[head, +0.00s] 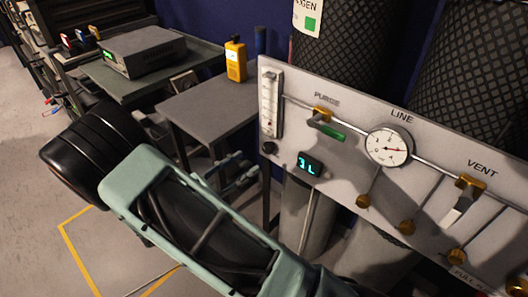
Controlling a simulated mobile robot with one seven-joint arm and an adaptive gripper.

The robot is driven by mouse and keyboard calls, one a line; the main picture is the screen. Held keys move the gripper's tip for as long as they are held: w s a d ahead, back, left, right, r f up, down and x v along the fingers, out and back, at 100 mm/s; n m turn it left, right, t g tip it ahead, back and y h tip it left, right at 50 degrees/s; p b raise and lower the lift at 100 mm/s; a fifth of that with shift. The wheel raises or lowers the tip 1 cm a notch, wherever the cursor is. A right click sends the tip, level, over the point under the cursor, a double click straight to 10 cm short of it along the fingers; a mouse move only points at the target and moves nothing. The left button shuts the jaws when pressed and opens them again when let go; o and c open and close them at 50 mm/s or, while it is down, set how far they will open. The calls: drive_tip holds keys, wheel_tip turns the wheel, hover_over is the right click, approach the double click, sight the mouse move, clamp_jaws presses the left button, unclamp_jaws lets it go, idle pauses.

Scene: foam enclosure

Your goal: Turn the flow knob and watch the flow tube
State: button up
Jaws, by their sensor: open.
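The flow tube (270,103) is a clear upright tube with a scale, on the left end of the grey panel. A small dark float or mark seems to sit low in it, too small to read. The flow knob (268,147) is a small black round knob just below the tube. My gripper (250,171) is partly seen left of the panel, below the knob, its fingers open and pointing toward the panel. It appears apart from the knob. My arm hides part of the gripper's surroundings.
The grey panel (350,180) carries a display reading "3L" (310,164), a round gauge (389,147), a green-handled purge valve (327,128) and a vent valve (466,195). A small table (205,104) with a yellow device (236,61) stands behind. Dark cylinders stand behind the panel.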

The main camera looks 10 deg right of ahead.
sight(265, 150)
drive_tip(key=b+x, duration=0.1)
drive_tip(key=x, duration=0.7)
drive_tip(key=shift+w+d+b, duration=0.15)
drive_tip(key=shift+d+b, duration=0.1)
drive_tip(key=shift+b, duration=0.1)
clamp_jaws()
drive_tip(key=shift+r+n+p, duration=0.15)
drive_tip(key=shift+n+p, duration=0.25)
drive_tip(key=shift+p, duration=0.2)
